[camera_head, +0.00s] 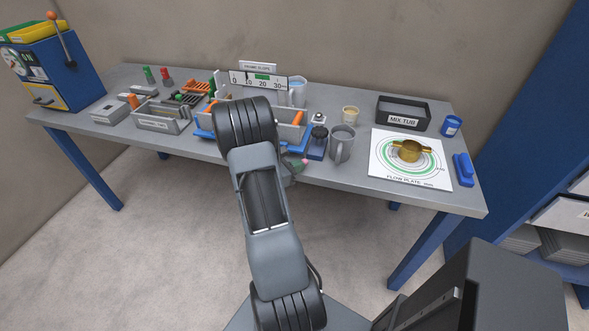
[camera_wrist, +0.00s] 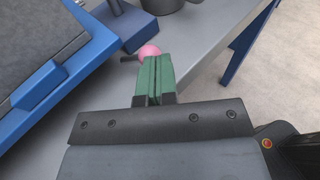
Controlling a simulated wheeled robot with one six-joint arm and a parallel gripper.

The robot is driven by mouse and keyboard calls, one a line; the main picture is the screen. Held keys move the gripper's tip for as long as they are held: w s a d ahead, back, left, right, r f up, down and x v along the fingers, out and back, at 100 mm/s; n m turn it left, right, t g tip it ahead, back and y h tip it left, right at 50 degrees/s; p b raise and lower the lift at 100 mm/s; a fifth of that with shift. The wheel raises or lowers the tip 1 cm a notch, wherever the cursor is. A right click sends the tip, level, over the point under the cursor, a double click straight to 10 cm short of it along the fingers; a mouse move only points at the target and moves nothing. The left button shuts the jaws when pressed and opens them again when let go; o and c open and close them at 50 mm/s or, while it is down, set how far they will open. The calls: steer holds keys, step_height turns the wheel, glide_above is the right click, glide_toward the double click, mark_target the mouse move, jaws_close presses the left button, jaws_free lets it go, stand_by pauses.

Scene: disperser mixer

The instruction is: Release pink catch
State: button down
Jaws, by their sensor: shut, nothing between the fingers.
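The pink catch, a small pink ball (camera_wrist: 150,51) on a dark stem, shows in the wrist view just beyond my fingertips. My gripper (camera_wrist: 155,62) has its green fingers shut together, with nothing between them. The fingertips overlap the lower part of the ball in the picture; I cannot tell whether they touch it. In the head view a small pink spot (camera_head: 306,161) shows at the table's front edge, beside my gripper (camera_head: 299,165). My arm hides part of the blue-based device behind it.
A grey bin (camera_head: 160,123) stands left. The floor in front is clear.

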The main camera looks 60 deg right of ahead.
steer(key=shift+s+d, duration=0.15)
steer(key=shift+s, duration=0.2)
steer(key=a+r, duration=0.2)
steer(key=a, duration=1.1)
steer(key=shift+s+a+r, duration=0.2)
steer(key=shift+a+r, duration=0.1)
steer(key=shift+a, duration=0.05)
